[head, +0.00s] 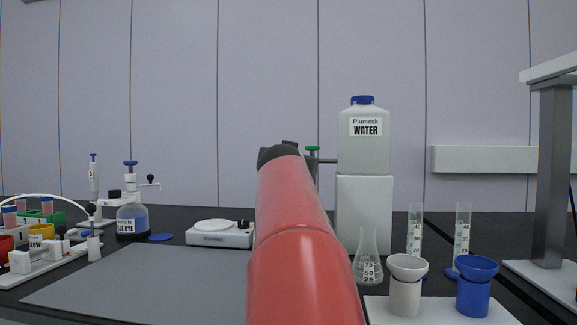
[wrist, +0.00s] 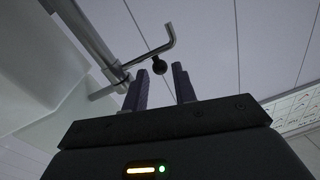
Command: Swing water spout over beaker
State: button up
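The water jug (head: 363,140), white with a blue cap and a "WATER" label, stands on a white block (head: 364,213). A grey tube (head: 327,161) runs left from it, with a green knob (head: 312,148) near its end. In the wrist view the bent metal spout (wrist: 168,43) carries a black ball knob (wrist: 159,66). My gripper (wrist: 160,72) is open, and the knob shows between and just beyond its fingertips; I cannot tell whether they touch. In the head view my arm hides the spout's end. No beaker is visible; the arm may hide it.
A conical flask (head: 368,260) and two measuring cylinders (head: 415,235) stand right of my arm. Grey and blue funnel-topped cups (head: 473,290) are front right. A white scale (head: 219,234) and dye bottle (head: 131,222) stand left. The grey mat (head: 150,283) looks clear.

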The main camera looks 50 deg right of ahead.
jog(key=b+v, duration=0.1)
jog(key=v, duration=0.4)
jog(key=shift+s+a+b, duration=0.25)
jog(key=shift+a+b, duration=0.05)
dwell(0.4)
